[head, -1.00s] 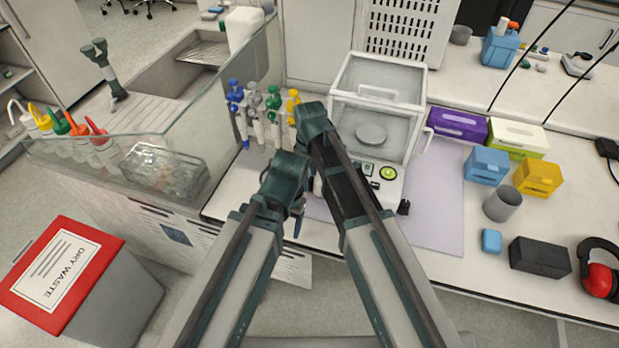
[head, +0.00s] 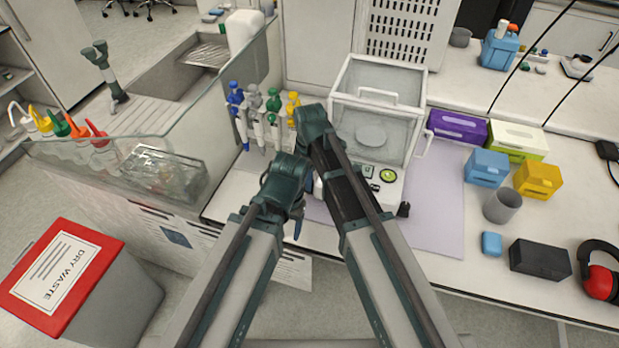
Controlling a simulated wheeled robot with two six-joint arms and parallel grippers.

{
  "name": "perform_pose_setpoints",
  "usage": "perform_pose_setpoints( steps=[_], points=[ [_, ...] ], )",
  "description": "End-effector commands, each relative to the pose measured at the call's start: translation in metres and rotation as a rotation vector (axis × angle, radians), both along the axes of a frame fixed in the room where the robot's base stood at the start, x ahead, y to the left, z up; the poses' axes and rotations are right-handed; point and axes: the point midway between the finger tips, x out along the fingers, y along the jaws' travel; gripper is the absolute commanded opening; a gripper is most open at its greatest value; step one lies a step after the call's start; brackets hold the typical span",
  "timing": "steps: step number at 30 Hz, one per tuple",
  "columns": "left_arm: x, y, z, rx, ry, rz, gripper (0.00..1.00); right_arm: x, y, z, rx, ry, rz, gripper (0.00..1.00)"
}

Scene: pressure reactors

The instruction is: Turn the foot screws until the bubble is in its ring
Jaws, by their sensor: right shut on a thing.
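The balance with a clear glass draft shield (head: 347,110) stands on the bench, and its round pan shows through the glass. The yellow-green bubble level (head: 388,175) is on its front right; the bubble's place in the ring is too small to tell. A black foot screw (head: 403,209) shows at the front right corner, with no gripper on it. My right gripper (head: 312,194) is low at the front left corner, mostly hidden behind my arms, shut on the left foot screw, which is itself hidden. My left gripper's jaws are hidden or cannot be made out.
Pipettes (head: 272,120) hang on a stand left of the balance. A glass screen (head: 215,110) edges the bench by the sink. A purple box (head: 457,127), blue box (head: 486,168), yellow box (head: 538,179) and grey cup (head: 502,206) stand to the right. The lilac mat (head: 437,215) is bare beside the balance.

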Motion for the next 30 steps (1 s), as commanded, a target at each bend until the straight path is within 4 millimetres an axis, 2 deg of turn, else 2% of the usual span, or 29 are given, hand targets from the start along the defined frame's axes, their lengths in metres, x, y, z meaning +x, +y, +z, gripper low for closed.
perform_pose_setpoints(
  steps=[8,9,13,14,23,30],
  points=[
    [0.0,0.0,0.0,0.0,0.0,0.0,0.68,0.0,0.0,0.0,0.0,0.0,0.007,0.0],
    [0.0,0.0,0.0,0.0,0.0,0.0,0.68,0.0,0.0,0.0,0.0,0.0,0.007,0.41],
    [0.0,0.0,0.0,0.0,0.0,0.0,0.68,0.0,0.0,0.0,0.0,0.0,0.006,0.65],
    [0.0,0.0,0.0,0.0,0.0,0.0,0.68,0.0,0.0,0.0,0.0,0.0,0.006,0.68],
    [0.0,0.0,0.001,0.0,0.0,0.0,0.68,0.0,0.0,0.001,0.0,0.0,0.006,0.68],
    [0.0,0.0,0.012,0.0,0.0,0.0,0.68,0.0,0.0,0.012,0.0,0.0,0.006,0.68]
  ],
)
